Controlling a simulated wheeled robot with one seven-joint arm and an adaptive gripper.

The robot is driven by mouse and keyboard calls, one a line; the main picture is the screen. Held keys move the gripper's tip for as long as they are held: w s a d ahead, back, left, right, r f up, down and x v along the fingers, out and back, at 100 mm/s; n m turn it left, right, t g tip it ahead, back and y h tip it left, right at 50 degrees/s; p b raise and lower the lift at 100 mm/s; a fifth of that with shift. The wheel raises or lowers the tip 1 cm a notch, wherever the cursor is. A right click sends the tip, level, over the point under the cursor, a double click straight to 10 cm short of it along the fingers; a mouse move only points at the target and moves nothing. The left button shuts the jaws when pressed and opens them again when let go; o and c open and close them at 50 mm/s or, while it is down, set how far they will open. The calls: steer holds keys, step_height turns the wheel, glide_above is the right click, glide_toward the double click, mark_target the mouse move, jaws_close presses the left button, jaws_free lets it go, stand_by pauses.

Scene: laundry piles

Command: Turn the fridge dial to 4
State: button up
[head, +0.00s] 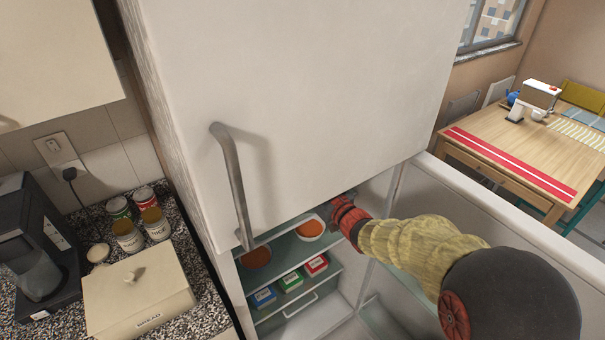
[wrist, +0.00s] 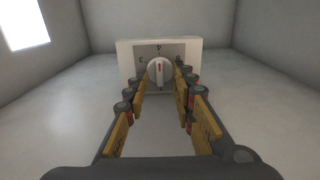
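The fridge dial (wrist: 159,72) is a round white knob on a pale boxed panel (wrist: 124,58) inside the fridge, seen in the wrist view. Its red mark points up, towards a letter that looks like P; other small marks, one like C, are hard to read. My gripper (wrist: 160,84) is open, with its yellow-padded fingers on either side of the dial; I cannot tell whether they touch it. In the head view my arm reaches into the open lower compartment of the white fridge (head: 300,90). The dial and my fingertips are hidden there.
Glass shelves hold orange-filled bowls (head: 311,228) and small boxes (head: 290,281) beside my arm. The open fridge door (head: 500,225) stands to the right. The upper door with its handle (head: 232,185) is shut. A counter (head: 205,300) is left, a dining table (head: 500,140) right.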

steer(key=shift+s+d, duration=0.1)
steer(key=v, duration=1.1)
steer(key=shift+s+d, duration=0.2)
steer(key=shift+s, duration=0.1)
